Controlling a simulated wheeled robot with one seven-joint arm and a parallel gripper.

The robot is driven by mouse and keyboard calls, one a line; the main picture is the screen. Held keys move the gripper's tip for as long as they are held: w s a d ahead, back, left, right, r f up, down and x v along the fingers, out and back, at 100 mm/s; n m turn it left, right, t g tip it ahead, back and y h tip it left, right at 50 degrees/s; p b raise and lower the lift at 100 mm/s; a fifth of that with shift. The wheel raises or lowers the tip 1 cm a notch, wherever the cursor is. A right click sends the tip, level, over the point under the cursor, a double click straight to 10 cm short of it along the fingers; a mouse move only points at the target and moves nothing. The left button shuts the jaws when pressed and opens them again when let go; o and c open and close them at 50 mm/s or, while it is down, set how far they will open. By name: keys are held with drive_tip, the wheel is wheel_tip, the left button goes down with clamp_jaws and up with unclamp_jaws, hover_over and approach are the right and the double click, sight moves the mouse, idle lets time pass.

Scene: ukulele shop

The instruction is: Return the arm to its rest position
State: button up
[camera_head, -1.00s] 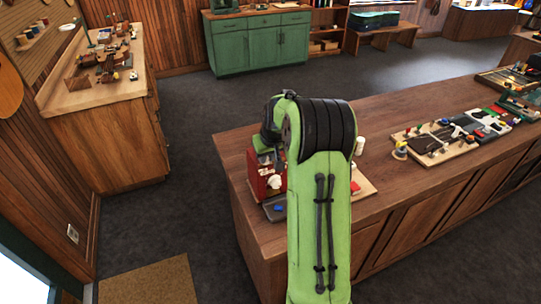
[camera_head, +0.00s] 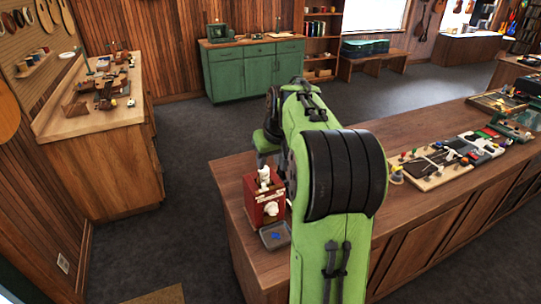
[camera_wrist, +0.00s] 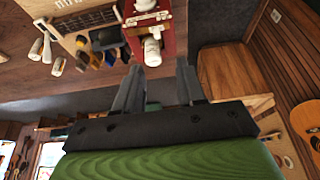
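My green arm with its black ribbed elbow stands folded in the middle of the head view, over the near end of the wooden counter (camera_head: 420,143). My gripper (camera_wrist: 159,72) shows in the wrist view with its two dark fingers apart and nothing between them. A red box (camera_head: 263,205) with white items on it stands on the counter just left of my arm. The same red box also shows in the wrist view (camera_wrist: 178,42), beyond the fingertips and apart from them. In the head view my arm hides the fingers.
A small grey tray (camera_head: 274,236) lies in front of the red box. Boards with tools (camera_head: 440,165) lie along the counter to the right. A wooden workbench (camera_head: 105,170) stands left and a green cabinet (camera_head: 253,68) at the back. Open floor (camera_head: 190,215) lies between.

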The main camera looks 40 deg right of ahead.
drive_tip(key=shift+v, duration=0.9)
drive_tip(key=s+a+n+b, duration=0.1)
drive_tip(key=s+a, duration=0.3)
drive_tip(key=a, duration=0.5)
drive_tip(key=s+a+n+b, duration=0.1)
drive_tip(key=s+a+b, duration=0.1)
drive_tip(key=s+a, duration=0.45)
drive_tip(key=s+a+f+n+t+y+b, duration=0.1)
drive_tip(key=s+a+f, duration=0.5)
drive_tip(key=s, duration=0.5)
drive_tip(key=shift+s+a+f, duration=0.2)
drive_tip(key=shift+a+f, duration=0.05)
drive_tip(key=shift+a, duration=1.15)
